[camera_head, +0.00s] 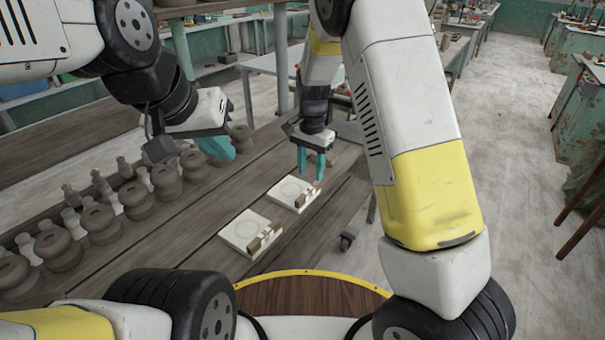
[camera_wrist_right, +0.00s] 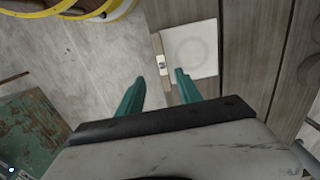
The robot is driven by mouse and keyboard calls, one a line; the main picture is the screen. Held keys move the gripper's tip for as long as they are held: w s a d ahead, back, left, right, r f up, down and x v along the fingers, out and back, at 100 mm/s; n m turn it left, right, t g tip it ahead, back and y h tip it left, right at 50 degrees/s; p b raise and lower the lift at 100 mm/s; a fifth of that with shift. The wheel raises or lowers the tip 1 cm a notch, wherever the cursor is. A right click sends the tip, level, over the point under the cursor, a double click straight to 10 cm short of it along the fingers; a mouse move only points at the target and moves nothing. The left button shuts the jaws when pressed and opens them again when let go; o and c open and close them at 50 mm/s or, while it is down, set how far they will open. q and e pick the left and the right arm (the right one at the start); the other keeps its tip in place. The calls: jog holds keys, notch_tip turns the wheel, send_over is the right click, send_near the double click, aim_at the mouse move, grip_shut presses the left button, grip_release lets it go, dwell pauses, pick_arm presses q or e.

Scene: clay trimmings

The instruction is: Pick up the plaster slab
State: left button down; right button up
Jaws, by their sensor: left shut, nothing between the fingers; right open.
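Two white plaster slabs lie flat on the wooden table. The nearer slab (camera_head: 240,228) and the farther slab (camera_head: 285,188) each have a faint round mark and small brown and white pieces along the right edge. My right gripper (camera_head: 311,168) is open and empty, pointing down above the table beyond the farther slab in the head view. In the right wrist view, one slab (camera_wrist_right: 195,40) lies ahead of the open right fingers (camera_wrist_right: 159,76), apart from them; which slab it is I cannot tell. My left gripper (camera_head: 222,150) is shut and empty, above the row of clay pieces.
Several brown clay forms and pale small pots (camera_head: 103,222) stand in rows along the table's left side. The table (camera_head: 165,245) is clear between them and the slabs. The table's right edge drops to an open floor (camera_head: 520,180). Green cabinets (camera_head: 585,120) stand at the far right.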

aim_at(308, 190)
jog(key=f, duration=0.8)
jog(key=shift+a, duration=0.3)
grip_shut()
jog(key=shift+w+r, duration=0.1)
dwell(1.0)
